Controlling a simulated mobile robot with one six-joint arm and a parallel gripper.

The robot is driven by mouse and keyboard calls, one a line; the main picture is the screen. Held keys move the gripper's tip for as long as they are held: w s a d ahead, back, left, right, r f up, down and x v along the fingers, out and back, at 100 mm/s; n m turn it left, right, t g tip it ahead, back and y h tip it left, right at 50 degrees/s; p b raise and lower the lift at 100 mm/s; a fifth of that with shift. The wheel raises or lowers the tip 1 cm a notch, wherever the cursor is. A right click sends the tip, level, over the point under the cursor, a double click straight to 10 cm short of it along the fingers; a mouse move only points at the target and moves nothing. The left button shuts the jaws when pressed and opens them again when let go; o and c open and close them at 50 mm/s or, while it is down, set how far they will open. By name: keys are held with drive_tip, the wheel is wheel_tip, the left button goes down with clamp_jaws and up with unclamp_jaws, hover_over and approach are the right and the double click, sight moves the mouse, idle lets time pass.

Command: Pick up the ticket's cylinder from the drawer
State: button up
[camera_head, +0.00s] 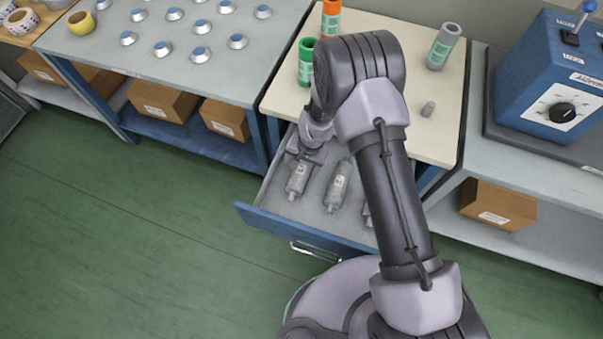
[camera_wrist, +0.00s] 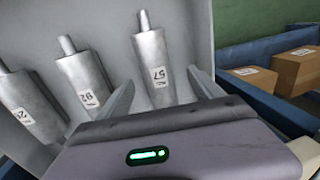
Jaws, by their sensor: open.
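The open drawer (camera_head: 262,222) holds a row of grey metal cylinders with thin necks and white number labels. The left one in the head view (camera_head: 298,180), labelled what looks like 57 in the wrist view (camera_wrist: 155,62), lies under my gripper (camera_head: 303,157). My gripper is open, with its fingers (camera_wrist: 162,80) on either side of this cylinder in the wrist view; I cannot tell whether they touch it. The middle cylinder (camera_head: 338,187) seems to read 92 in the wrist view (camera_wrist: 84,80). A third cylinder (camera_wrist: 27,108) is partly hidden by my arm in the head view. No ticket is identifiable.
A blue machine (camera_head: 553,75) is at right. Green floor (camera_head: 120,240) is clear at left.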

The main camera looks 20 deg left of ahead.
sight(302, 171)
wheel_tip(302, 171, down, 6)
drive_tip(key=b, duration=0.2)
drive_tip(key=shift+r+b, duration=0.25)
drive_tip(key=shift+b, duration=0.05)
drive_tip(key=shift+w+a+f, duration=0.1)
drive_tip(key=shift+w+f, duration=0.05)
drive_tip(key=shift+c, duration=0.7)
clamp_jaws()
